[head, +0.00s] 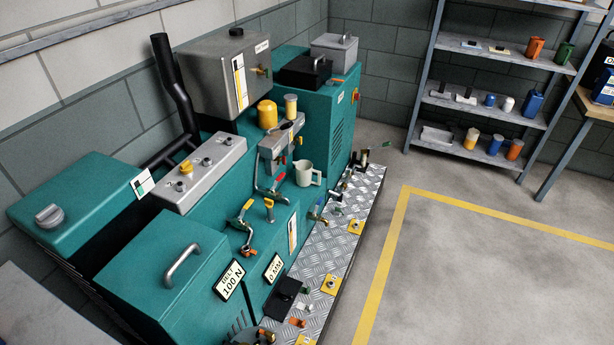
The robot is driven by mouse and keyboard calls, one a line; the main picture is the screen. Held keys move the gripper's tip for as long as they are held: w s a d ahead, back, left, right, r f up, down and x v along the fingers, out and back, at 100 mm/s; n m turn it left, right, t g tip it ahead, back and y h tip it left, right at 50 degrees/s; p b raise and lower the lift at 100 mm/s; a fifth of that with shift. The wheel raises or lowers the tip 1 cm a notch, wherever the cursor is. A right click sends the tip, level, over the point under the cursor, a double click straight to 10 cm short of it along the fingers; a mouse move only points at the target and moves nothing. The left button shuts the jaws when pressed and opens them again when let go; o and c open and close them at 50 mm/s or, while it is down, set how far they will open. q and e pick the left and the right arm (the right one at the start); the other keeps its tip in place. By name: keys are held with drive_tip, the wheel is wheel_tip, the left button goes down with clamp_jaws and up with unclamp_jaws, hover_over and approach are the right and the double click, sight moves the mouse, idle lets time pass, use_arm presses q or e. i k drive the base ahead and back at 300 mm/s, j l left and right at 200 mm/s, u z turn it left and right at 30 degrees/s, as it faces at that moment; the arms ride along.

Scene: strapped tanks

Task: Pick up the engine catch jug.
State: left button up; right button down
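A cream-coloured jug (304,173) stands upright on the teal machine, near the middle of the head view. Its handle points to the right. It is the only jug I can make out, though no label on it is readable. It stands just right of a grey filter block (277,148) with red and yellow parts. Neither of my grippers shows in the head view.
The teal machine (160,262) carries a grey tank (212,72), pipes and several yellow-handled taps. A checker-plate step (322,245) with small fittings runs along its front. Clear floor (470,275) with a yellow line lies right. A loaded shelf rack (487,107) stands behind.

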sight(304, 169)
drive_tip(key=i+l+u, duration=0.1)
drive_tip(key=l, duration=0.4)
drive_tip(key=i+l+u, duration=0.1)
drive_tip(key=l, duration=0.4)
drive_tip(key=i+l+u, duration=0.1)
drive_tip(key=l, duration=0.45)
drive_tip(key=i+l+u, duration=0.1)
drive_tip(key=l, duration=0.4)
drive_tip(key=i+l+u, duration=0.2)
drive_tip(key=i+l, duration=0.25)
drive_tip(key=l, duration=0.2)
drive_tip(key=i+l+u, duration=0.1)
drive_tip(key=i+l, duration=0.25)
drive_tip(key=l, duration=0.35)
drive_tip(key=i+l+u, duration=0.15)
drive_tip(key=l, duration=0.2)
drive_tip(key=i+l+u, duration=0.1)
drive_tip(key=i+l, duration=0.15)
drive_tip(key=l, duration=0.1)
